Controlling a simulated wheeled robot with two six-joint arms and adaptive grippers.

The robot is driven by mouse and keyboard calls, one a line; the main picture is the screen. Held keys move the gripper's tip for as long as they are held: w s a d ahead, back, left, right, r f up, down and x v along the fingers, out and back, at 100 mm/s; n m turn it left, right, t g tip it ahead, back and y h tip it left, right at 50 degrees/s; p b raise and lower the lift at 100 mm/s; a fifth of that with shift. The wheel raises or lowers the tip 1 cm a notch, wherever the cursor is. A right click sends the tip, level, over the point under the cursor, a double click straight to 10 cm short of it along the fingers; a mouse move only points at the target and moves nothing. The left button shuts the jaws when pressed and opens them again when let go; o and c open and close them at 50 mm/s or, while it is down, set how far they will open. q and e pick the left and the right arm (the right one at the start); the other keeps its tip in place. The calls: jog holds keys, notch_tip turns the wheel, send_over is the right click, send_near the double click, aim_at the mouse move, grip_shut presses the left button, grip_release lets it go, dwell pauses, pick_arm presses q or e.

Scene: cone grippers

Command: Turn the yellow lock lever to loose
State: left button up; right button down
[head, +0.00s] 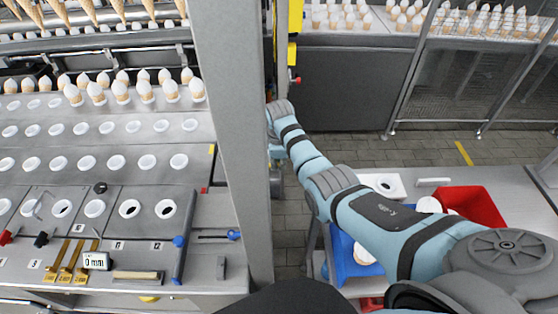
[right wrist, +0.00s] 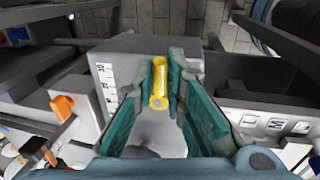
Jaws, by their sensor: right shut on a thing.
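The yellow lock lever (right wrist: 160,82) shows in the right wrist view as a narrow bar with a rounded, ring-like near end, on a grey block (right wrist: 115,56). My right gripper (right wrist: 167,66) has its teal fingers on either side of the lever and is shut on it. In the head view my right arm reaches from the lower right up to a tall grey post, and its gripper end is largely hidden there. The lever cannot be made out in the head view. My left gripper is in neither view.
The tall grey post (head: 232,130) stands beside my right arm. A tray deck (head: 100,150) with cones and white cups fills the left. A red bin (head: 472,203) and blue bin (head: 345,262) sit at the right. An orange knob (right wrist: 62,106) is left of the gripper.

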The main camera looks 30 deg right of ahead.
aim_at(271, 178)
jog(key=m, duration=0.2)
jog(key=s+a+m, duration=0.1)
jog(key=m, duration=0.1)
jog(key=shift+a+f+h, duration=0.1)
jog(key=shift+h, duration=0.2)
jog(key=m, duration=0.2)
jog(key=a+m+g, duration=0.1)
jog(key=shift+s+m, duration=0.3)
jog(key=shift+m, duration=0.1)
jog(key=shift+a+m+h, duration=0.3)
jog(key=shift+a+m, duration=0.05)
jog(key=shift+m, duration=0.55)
jog(key=shift+a+f+m+g+b, duration=0.1)
jog(key=shift+a+m+g+b, duration=0.25)
jog(key=shift+m, duration=0.55)
jog(key=shift+a+f+m+g+b, duration=0.15)
jog(key=shift+m+g+b, duration=0.1)
jog(key=shift+m+b, duration=0.55)
jog(key=m+b, duration=0.2)
jog(key=shift+w+a+m, duration=0.1)
jog(key=shift+a+m, duration=0.3)
jog(key=shift+a+r+m+g+b, duration=0.2)
jog(key=shift+m+g+b, duration=0.1)
jog(key=shift+m+b, duration=0.4)
jog(key=shift+w, duration=0.1)
